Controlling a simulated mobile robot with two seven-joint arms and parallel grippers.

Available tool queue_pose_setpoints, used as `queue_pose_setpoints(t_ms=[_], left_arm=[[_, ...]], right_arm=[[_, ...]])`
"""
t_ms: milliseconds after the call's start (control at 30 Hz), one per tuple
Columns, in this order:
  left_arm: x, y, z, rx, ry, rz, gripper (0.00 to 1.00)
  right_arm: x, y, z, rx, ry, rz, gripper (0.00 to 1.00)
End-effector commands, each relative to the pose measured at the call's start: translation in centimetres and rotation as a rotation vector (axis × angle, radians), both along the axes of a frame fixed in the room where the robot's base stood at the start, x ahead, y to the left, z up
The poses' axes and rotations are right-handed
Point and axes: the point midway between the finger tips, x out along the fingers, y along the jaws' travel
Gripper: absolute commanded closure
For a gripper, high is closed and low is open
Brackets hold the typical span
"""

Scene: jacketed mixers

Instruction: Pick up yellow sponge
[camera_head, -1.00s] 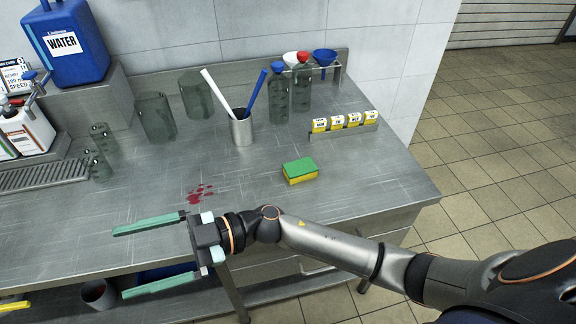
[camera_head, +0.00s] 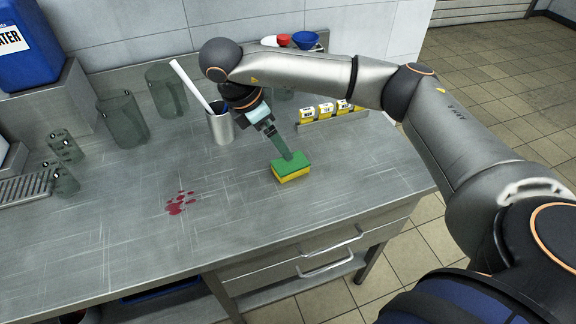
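The yellow sponge (camera_head: 291,172) with a green top lies on the metal worktop (camera_head: 235,240), right of the red stain. My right gripper (camera_head: 287,156) points down at it from above and behind. A teal finger reaches the sponge's back top edge; contact is unclear. Only one finger can be made out, so I cannot tell how far the gripper is open. My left gripper is not in view.
A metal cup (camera_head: 220,128) holding a white stick stands left of my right gripper. Yellow-labelled small containers (camera_head: 325,110) stand in a rack behind the sponge. Glass beakers (camera_head: 122,120) stand at the left. A red stain (camera_head: 180,203) marks the worktop. The front right is clear.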

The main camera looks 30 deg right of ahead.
Motion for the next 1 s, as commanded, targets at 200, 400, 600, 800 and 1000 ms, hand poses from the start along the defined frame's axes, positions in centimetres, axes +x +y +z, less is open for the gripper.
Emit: queue_pose_setpoints(t_ms=[200, 400, 600, 800, 1000], left_arm=[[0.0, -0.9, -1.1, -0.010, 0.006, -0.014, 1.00], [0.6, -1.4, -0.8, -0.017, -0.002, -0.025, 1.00], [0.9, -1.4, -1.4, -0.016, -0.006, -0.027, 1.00], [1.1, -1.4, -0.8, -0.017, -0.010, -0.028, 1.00], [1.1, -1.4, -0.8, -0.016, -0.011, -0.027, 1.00]], right_arm=[[-0.2, -1.4, -4.2, 0.005, 0.005, 0.003, 0.00], [-0.2, -1.9, -5.3, 0.006, 0.004, 0.005, 0.00], [0.1, -2.2, -7.3, 0.007, 0.007, 0.005, 0.00], [0.3, -3.1, -9.8, 0.005, 0.006, 0.004, 0.00], [0.4, -3.3, -10.3, 0.006, 0.002, 0.006, 0.00]])
